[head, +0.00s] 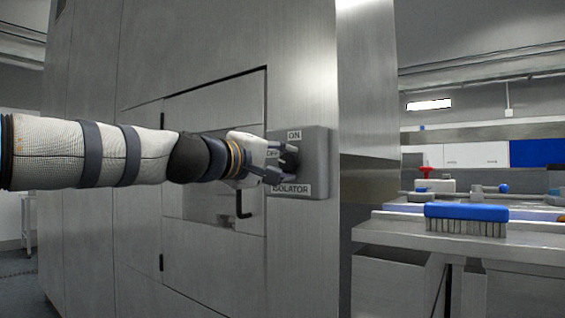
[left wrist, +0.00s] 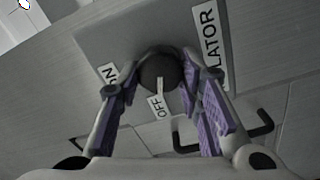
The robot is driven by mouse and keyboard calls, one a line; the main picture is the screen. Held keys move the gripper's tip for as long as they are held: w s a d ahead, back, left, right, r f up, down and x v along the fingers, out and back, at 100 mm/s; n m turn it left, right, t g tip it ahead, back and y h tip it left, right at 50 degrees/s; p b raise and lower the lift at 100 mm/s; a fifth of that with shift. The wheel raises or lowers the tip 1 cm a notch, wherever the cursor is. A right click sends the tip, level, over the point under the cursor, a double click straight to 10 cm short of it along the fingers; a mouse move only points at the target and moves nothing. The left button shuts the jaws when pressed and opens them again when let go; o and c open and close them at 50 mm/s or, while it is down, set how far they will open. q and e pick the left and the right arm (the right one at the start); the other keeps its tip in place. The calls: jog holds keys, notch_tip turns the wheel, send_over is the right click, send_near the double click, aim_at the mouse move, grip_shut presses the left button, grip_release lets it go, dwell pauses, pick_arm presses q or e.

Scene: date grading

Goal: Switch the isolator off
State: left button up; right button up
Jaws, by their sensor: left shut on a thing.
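The isolator is a grey box (head: 317,150) on the steel cabinet's front, with ON at the top, OFF at the left and ISOLATOR below. Its dark round knob (left wrist: 158,72) shows in the left wrist view, with a pale pointer line directed at the OFF label (left wrist: 157,106). My left gripper (head: 285,161) is at the box and hides most of the knob in the head view. In the left wrist view its purple-padded fingers (left wrist: 162,70) are shut on the knob, one on each side. My right gripper is not in view.
A black door handle (head: 243,205) sticks out of the cabinet door just below my left gripper. To the right, a steel bench (head: 400,232) carries a blue brush (head: 466,212). The cabinet face around the box is flat.

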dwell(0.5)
pick_arm(q)
jog(key=o, duration=1.2)
jog(key=shift+c, duration=0.2)
jog(key=v, duration=1.2)
